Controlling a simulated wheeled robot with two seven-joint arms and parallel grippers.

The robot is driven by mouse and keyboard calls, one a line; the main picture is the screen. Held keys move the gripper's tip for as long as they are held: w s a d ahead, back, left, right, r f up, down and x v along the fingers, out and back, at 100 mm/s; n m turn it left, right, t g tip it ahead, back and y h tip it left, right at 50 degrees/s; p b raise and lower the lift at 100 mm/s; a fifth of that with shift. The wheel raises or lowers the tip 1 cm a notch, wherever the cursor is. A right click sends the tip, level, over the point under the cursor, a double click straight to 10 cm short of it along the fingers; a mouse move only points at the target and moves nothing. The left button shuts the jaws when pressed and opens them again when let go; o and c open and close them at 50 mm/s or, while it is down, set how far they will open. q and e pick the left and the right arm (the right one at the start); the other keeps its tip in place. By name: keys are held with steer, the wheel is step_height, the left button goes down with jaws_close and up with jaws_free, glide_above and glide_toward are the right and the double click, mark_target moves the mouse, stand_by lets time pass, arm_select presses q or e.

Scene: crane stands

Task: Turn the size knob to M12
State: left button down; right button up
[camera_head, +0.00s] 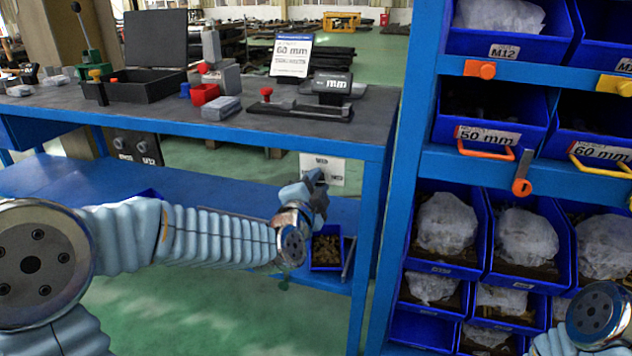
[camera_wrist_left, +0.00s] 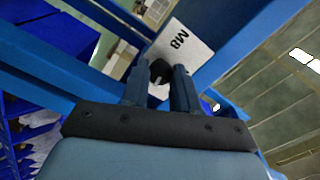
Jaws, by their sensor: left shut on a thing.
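The size knob (camera_wrist_left: 160,71) is a dark round knob on a white plate (camera_wrist_left: 194,48) printed M8, in the left wrist view. In the head view the white plate (camera_head: 335,166) hangs below the table edge, with labels too small to read surely. My left gripper (camera_head: 317,180) is in front of the plate and partly covers it; the knob is hidden there. In the left wrist view its two fingers (camera_wrist_left: 160,78) are closed around the knob. The knob's pointer and setting cannot be made out. My right arm shows at the lower right; its gripper is out of view.
The blue table (camera_head: 370,148) carries a black clamp device, red and grey blocks and a 60 mm sign (camera_head: 291,55). A blue rack (camera_head: 412,110) with several bins, one tagged M12, stands at the right. A small bin (camera_head: 326,265) sits under my left gripper.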

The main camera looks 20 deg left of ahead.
arm_select(q)
steer(key=shift+m, duration=0.3)
steer(key=c, duration=0.9)
jaws_free()
steer(key=shift+o, duration=0.2)
steer(key=s+b, duration=0.3)
steer(key=s, duration=1.1)
steer(key=shift+a, duration=0.2)
steer(key=shift+w+f, duration=0.1)
